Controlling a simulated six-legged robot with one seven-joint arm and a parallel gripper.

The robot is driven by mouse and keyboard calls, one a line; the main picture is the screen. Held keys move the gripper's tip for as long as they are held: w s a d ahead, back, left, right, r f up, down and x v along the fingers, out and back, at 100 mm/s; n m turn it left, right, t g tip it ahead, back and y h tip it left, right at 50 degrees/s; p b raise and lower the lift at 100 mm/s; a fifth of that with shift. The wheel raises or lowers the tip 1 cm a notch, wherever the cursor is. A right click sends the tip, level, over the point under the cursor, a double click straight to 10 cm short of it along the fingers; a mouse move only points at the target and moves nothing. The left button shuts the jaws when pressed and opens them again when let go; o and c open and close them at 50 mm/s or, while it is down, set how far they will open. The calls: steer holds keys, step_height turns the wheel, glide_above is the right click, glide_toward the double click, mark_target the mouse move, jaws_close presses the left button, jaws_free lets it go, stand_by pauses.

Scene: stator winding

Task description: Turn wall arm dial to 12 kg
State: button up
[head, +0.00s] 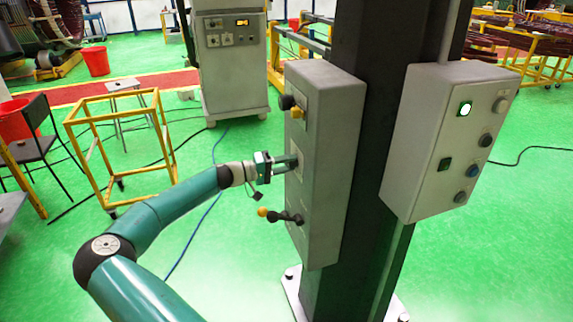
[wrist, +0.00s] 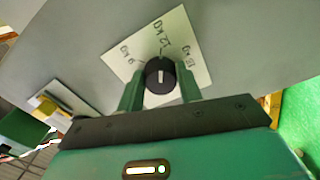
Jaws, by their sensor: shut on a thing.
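The dial (wrist: 160,76) is a round black knob with a short white line, on a cream plate (wrist: 196,68) with handwritten kg marks. In the wrist view the 12 KG mark is above the knob, with one mark to its left and one to its right. The white line runs roughly up and down the picture, toward the 12 KG side; which end is the pointer is hard to tell. My gripper (wrist: 160,92) is shut on the dial, one green finger on each side. In the head view my gripper (head: 287,163) reaches the left face of the grey box (head: 333,150), hiding the dial.
A black knob (head: 289,102) sits above my gripper on the box and a yellow-tipped lever (head: 280,215) sits below it. A second grey box (head: 440,130) with buttons hangs right of the dark column (head: 375,90). A yellow frame (head: 115,150) stands left on open green floor.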

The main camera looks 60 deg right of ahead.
steer(key=shift+w, duration=0.1)
stand_by(0.3)
steer(key=o, duration=1)
steer(key=shift+a, duration=0.1)
steer(key=v, duration=1.3)
steer(key=shift+w+a, duration=0.2)
steer(key=shift+w, duration=0.05)
